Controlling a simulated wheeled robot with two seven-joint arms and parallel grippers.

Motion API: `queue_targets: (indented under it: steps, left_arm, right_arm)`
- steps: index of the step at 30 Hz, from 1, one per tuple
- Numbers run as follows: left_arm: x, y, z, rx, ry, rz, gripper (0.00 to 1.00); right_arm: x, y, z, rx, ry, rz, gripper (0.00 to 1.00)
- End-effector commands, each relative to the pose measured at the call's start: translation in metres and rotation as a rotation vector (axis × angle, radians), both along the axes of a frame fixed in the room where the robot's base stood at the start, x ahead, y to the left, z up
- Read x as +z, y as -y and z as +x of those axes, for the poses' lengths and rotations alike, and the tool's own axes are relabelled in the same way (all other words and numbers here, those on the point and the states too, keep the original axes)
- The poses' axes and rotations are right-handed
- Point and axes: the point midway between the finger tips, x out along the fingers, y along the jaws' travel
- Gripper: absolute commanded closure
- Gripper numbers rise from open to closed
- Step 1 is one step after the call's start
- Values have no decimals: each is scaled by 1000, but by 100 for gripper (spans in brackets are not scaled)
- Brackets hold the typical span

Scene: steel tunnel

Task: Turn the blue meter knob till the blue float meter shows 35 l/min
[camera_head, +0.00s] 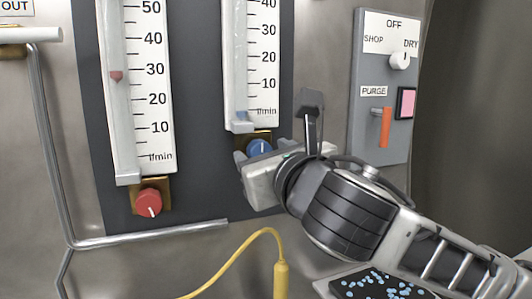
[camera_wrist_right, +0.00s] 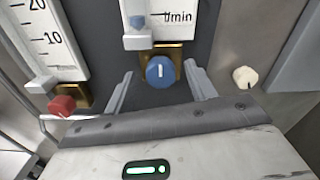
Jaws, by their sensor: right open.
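The blue meter knob (camera_head: 259,147) sits on a brass block under the blue float meter (camera_head: 264,60), its white mark pointing about straight up. The blue float (camera_head: 241,116) rests at the bottom of its tube, below the 10 mark, near the l/min label. My right gripper (camera_head: 261,152) is open in front of the blue knob. In the right wrist view the blue knob (camera_wrist_right: 160,72) shows between the two spread fingers, with gaps on both sides. My left gripper is not in view.
Left of it stands a red float meter (camera_head: 134,90), float near 28, with a red knob (camera_head: 148,202) below. A grey switch panel (camera_head: 384,85) with a white selector and an orange purge lever is at the right. A yellow cable (camera_head: 240,255) and a pipe (camera_head: 150,235) lie below.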

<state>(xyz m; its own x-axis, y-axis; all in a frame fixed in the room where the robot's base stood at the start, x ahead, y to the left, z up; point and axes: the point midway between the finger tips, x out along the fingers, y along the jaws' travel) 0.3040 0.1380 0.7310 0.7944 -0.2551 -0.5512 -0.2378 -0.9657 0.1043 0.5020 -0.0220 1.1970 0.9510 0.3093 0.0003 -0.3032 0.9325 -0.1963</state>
Motion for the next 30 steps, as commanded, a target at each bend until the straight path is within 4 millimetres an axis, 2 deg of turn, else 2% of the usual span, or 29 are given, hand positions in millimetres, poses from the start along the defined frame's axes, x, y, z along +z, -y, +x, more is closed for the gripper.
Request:
queue_targets:
  steps: [3,5,8,9,20,30]
  left_arm:
    - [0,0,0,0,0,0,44]
    - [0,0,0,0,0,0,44]
    - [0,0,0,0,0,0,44]
    - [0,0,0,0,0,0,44]
    - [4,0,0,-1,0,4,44]
    - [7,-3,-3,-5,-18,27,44]
  right_arm:
    - [0,0,0,0,0,0,44]
    - [0,0,0,0,0,0,58]
    - [0,0,0,0,0,0,86]
    - [0,0,0,0,0,0,89]
    - [1,0,0,1,-18,52,89]
    - [2,1,0,1,-90,270,89]
